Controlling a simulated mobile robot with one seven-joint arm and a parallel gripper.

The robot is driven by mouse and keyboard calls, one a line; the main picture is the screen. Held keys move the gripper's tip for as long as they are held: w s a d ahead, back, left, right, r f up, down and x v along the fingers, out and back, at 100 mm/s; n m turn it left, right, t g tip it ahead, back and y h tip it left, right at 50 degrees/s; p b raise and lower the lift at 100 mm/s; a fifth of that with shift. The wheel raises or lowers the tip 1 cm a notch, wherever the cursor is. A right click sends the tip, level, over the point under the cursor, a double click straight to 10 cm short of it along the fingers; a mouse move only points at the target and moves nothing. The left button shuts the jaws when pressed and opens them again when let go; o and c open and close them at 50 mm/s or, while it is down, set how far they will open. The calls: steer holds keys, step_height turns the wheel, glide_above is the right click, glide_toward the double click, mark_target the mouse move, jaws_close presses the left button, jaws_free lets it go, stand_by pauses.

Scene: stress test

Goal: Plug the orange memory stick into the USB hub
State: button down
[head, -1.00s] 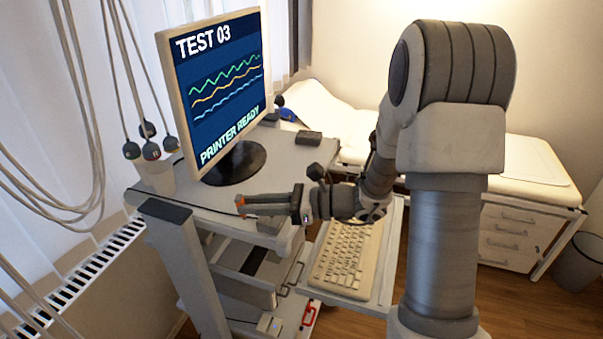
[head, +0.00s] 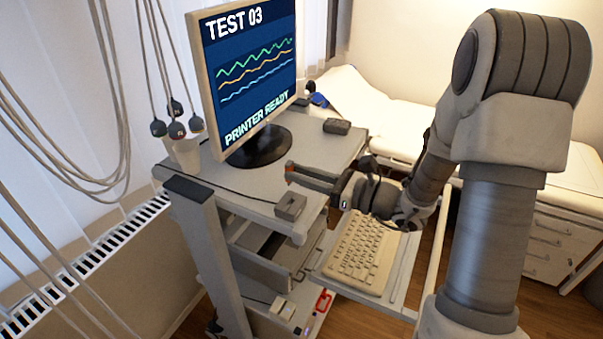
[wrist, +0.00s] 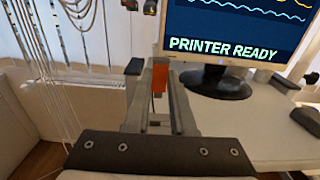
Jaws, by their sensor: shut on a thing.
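My gripper (head: 289,172) is shut on the orange memory stick, above the front right part of the cart top. In the wrist view the stick (wrist: 160,77) stands out as an orange block between the fingertips (wrist: 160,88). In the head view only a small orange-red patch shows at the tips. A small grey box with a cable, which looks like the USB hub (head: 290,207), sits at the cart's front corner, below the gripper and apart from it. Its slots are too small to make out. I cannot pick it out in the wrist view.
A monitor (head: 247,70) stands on the cart top (head: 235,185), with a cup (head: 186,157) to its left and a dark box (head: 337,126) behind right. A keyboard (head: 362,252) lies on the lower tray. Cables hang at the left. A post (head: 205,225) rises at the cart's front left.

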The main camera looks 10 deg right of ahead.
steer(key=shift+f+b, duration=1.9)
steer(key=shift+f, duration=0.8)
steer(key=shift+d+f+b, duration=0.1)
steer(key=shift+f+b, duration=0.5)
steer(key=shift+b, duration=0.1)
steer(key=c, duration=0.7)
jaws_free()
steer(key=b+v, duration=0.2)
steer(key=v, duration=1.5)
steer(key=shift+s+d+b, duration=0.15)
steer(key=shift+d+b, duration=0.05)
steer(key=shift+b, duration=0.2)
